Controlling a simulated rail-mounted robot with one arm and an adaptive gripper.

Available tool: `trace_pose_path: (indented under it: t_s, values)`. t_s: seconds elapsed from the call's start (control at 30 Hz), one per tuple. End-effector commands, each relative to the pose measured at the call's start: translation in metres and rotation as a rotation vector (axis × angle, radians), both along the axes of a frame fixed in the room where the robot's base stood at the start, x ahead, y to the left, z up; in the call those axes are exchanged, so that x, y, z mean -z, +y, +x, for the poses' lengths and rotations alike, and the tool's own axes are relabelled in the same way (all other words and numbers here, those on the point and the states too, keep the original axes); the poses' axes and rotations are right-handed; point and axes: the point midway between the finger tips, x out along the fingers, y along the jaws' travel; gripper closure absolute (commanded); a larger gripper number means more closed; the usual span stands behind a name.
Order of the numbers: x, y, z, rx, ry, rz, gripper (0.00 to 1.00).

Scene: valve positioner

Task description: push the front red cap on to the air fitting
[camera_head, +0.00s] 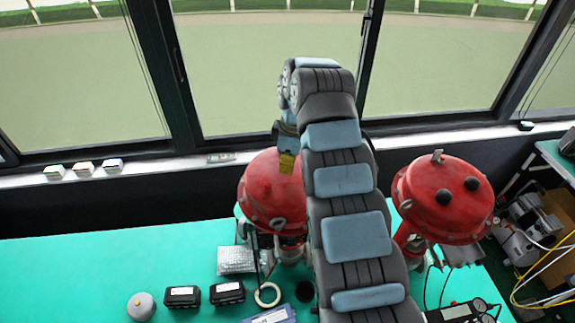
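Two large red domed valve actuators stand at the back of the green bench. The left actuator (262,192) is partly covered by my arm, and the right actuator (443,200) is to the right of my arm. My arm rises through the middle and bends down at its far end. My gripper (287,163) is small in the head view, at the near upper edge of the left actuator, with a yellow part showing. Its fingers cannot be made out, nor whether it touches anything. I cannot make out the front red cap or the air fitting.
On the green bench (60,270) are a grey round item (141,306), two black boxes (182,297), a clear packet (237,260), a pale ring (267,295) and a blue case (270,316). A black meter (462,311) lies at lower right. Windows stand behind; the bench's left side is clear.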

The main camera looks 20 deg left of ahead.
Motion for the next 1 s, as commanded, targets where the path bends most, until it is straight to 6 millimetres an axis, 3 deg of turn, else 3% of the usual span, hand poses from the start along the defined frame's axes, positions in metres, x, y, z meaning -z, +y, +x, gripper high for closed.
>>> trace_pose_path:
  t_s: [0.47, 1.0]
  values:
    - [-0.003, 0.0, 0.0, 0.0, -0.001, 0.0, 1.0]
    - [-0.03, 0.001, 0.001, 0.0, -0.003, 0.002, 1.0]
